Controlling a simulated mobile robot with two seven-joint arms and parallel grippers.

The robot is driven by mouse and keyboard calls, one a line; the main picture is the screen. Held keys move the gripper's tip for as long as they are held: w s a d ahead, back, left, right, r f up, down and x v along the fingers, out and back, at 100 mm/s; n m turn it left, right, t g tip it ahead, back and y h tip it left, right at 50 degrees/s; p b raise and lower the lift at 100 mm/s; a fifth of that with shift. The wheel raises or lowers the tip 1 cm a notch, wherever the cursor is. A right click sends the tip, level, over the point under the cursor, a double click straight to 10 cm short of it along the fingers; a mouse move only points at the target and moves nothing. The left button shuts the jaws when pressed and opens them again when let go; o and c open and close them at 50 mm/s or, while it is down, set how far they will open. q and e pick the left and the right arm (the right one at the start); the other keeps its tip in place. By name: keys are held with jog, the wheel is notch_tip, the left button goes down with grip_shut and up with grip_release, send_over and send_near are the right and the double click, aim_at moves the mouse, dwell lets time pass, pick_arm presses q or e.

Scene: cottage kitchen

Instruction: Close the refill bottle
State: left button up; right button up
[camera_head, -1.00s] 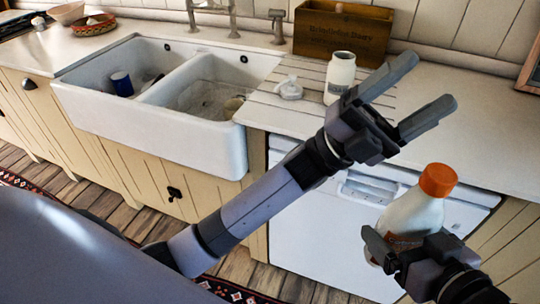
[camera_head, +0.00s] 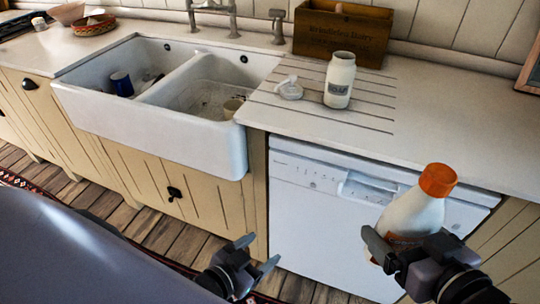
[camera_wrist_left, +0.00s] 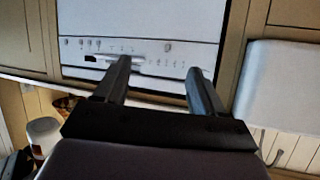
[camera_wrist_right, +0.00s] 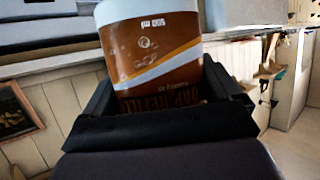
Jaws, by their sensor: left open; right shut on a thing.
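The refill bottle (camera_head: 412,217) is white with an orange cap (camera_head: 437,180) on its top. My right gripper (camera_head: 393,250) is shut on it and holds it slightly tilted, in front of the dishwasher and counter edge. In the right wrist view the bottle's brown and white label (camera_wrist_right: 152,50) sits between the fingers. My left gripper (camera_head: 258,255) is open and empty, low in front of the cabinets. In the left wrist view its two fingers (camera_wrist_left: 157,85) are spread apart with the dishwasher front beyond them.
A white soap jar (camera_head: 339,82) without a lid and a white pump top (camera_head: 289,88) stand on the grooved drainboard. A wooden crate (camera_head: 335,35) is behind them. The double sink (camera_head: 150,115) holds a blue mug (camera_head: 122,84).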

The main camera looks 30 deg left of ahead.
pick_arm(q)
jog(key=s+a+f+n+g, duration=0.1)
jog(key=s+a+f+g, duration=0.1)
jog(key=s+f, duration=0.2)
jog(key=shift+s+a+f+y, duration=0.2)
jog(key=shift+s+y, duration=0.2)
jog(key=shift+s, duration=0.6)
pick_arm(e)
jog(key=shift+r, duration=0.1)
jog(key=w+d+f+m+t+h, duration=0.1)
jog(key=w+d+m+t+h, duration=0.1)
jog(key=d+m+h, duration=0.6)
jog(key=d+t, duration=0.1)
jog(key=d, duration=0.6)
jog(key=shift+d+h, duration=0.3)
jog(key=shift+d, duration=0.1)
pick_arm(q)
jog(key=shift+c, duration=0.3)
jog(key=c, duration=0.4)
jog(key=shift+n, duration=0.3)
jog(key=shift+c, duration=0.2)
pick_arm(e)
jog(key=shift+w+a, duration=0.1)
jog(key=shift+a, duration=0.05)
